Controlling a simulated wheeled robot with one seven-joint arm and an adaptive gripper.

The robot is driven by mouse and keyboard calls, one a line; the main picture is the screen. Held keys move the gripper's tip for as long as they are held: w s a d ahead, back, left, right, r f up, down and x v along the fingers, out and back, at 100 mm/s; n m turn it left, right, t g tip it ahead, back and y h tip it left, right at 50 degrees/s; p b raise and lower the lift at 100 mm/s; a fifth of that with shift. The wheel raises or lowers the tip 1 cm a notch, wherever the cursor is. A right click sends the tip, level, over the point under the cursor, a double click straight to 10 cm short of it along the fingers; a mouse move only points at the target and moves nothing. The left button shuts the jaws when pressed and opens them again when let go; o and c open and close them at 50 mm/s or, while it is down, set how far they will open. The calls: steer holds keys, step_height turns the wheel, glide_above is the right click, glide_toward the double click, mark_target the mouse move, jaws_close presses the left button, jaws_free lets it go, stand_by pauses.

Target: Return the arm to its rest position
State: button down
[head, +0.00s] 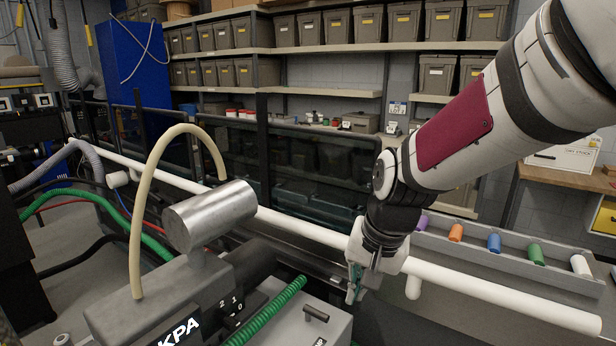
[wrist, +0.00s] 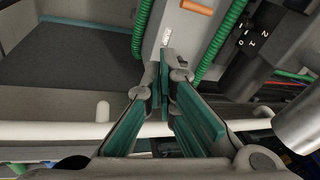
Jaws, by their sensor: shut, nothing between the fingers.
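My arm comes in from the upper right in the head view and bends down at the wrist. My gripper (head: 355,291) points downward by the long white rail (head: 450,282). In the wrist view my gripper (wrist: 162,75) shows its teal-padded fingers brought together at the tips, with nothing between them. Beyond the tips is the grey machine box (wrist: 180,40) with an orange handle (wrist: 197,7). The white rail (wrist: 60,131) runs across behind the fingers in that view. I cannot tell whether my gripper touches the rail.
A metal cylinder (head: 210,215) and a beige hose (head: 150,190) stand on the machine at left. Green hoses (head: 268,312) lie near it. A grey tray (head: 560,272) holds several coloured cylinders at right. Shelves with grey bins (head: 440,75) line the back.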

steer(key=s+d+r+n+t+h, duration=0.1)
steer(key=s+d+r, duration=0.4)
steer(key=s, duration=0.4)
steer(key=s+d+r+n+t, duration=0.1)
steer(key=s+d+r+n, duration=0.1)
steer(key=s+d+r, duration=0.3)
steer(key=s, duration=0.4)
steer(key=shift+s+d+n+t+h, duration=0.15)
steer(key=shift+n+t+h, duration=0.15)
steer(key=shift+t+h, duration=0.1)
